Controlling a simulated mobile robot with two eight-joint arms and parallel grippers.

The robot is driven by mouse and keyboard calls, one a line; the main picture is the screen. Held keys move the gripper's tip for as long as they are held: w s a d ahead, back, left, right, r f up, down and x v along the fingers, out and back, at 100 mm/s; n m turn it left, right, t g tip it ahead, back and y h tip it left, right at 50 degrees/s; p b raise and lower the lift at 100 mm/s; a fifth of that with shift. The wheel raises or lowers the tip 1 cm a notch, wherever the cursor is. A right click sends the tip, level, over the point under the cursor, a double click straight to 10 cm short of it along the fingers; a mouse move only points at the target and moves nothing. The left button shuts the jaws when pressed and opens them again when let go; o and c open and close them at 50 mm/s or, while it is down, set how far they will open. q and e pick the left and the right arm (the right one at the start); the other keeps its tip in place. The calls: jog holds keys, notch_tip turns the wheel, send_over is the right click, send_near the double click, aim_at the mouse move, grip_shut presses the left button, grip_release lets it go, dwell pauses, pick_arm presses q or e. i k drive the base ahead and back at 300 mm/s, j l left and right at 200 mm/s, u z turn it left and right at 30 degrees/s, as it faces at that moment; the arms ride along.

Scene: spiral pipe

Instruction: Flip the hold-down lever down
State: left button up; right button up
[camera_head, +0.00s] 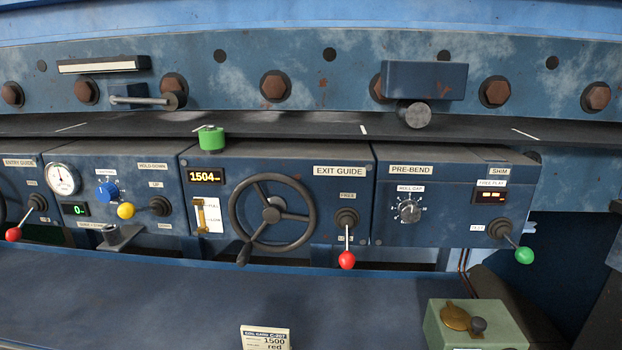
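The hold-down lever (126,210) has a yellow ball on a short arm. It points left and very slightly downward from its dark round hub (160,206). The hub sits on a blue panel (90,178) under a HOLD-DOWN label (152,165). An UP label (155,184) is above the hub and a DOWN label (165,225) is below it. Neither of my grippers is in view, and nothing touches the lever.
A blue knob (107,192) and a gauge (63,179) are left of the lever. A grey fitting (120,237) juts out below it. A handwheel (272,213) and red-ball lever (346,260) are to the right. A green box (475,324) stands on the blue shelf (130,300).

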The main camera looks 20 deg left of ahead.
aim_at(126, 211)
jog(key=j+u, duration=0.1)
jog(key=u, duration=0.75)
jog(key=j+u, duration=0.1)
jog(key=u, duration=0.35)
jog(key=i+u, duration=0.1)
jog(key=u, duration=0.3)
